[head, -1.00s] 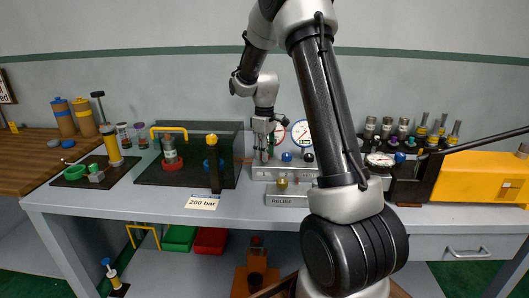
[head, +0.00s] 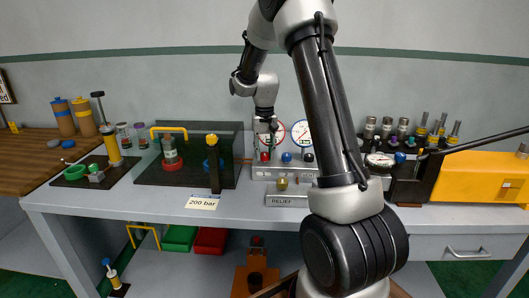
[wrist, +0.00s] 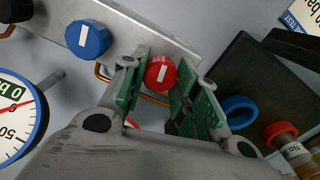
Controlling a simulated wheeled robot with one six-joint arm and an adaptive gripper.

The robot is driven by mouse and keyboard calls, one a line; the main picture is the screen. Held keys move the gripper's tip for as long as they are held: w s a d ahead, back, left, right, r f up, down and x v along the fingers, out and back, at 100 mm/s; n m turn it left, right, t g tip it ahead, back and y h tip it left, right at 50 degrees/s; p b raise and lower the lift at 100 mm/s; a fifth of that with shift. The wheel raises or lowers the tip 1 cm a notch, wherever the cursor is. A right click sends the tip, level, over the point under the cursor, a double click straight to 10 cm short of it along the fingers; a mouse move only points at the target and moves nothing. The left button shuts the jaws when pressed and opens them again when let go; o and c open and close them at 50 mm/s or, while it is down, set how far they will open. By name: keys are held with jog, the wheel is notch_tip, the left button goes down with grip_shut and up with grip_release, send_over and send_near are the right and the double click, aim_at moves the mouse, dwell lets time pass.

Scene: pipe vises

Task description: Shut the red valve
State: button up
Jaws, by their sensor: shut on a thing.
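The red valve (head: 265,157) is a round knob at the left end of the grey valve panel (head: 281,173). In the wrist view the red valve (wrist: 160,74) shows a white bar mark on its face. My gripper (head: 265,148) reaches down to it from above. In the wrist view my gripper (wrist: 160,82) has its green-padded fingers on either side of the knob, shut on it. A blue knob (head: 286,157) and a black knob (head: 308,158) sit to its right on the panel.
Two dial gauges stand behind the knobs; the right one (head: 301,134) shows clearly. A brass knob (head: 282,183) sits on the RELIEF block in front. A "200 bar" card (head: 202,203) lies at the bench front.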

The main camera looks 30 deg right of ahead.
aim_at(264, 153)
jog(key=shift+m, duration=1)
jog(key=o, duration=1)
jog(key=shift+o, duration=0.2)
jog(key=shift+r, duration=0.1)
notch_tip(264, 153, up, 12)
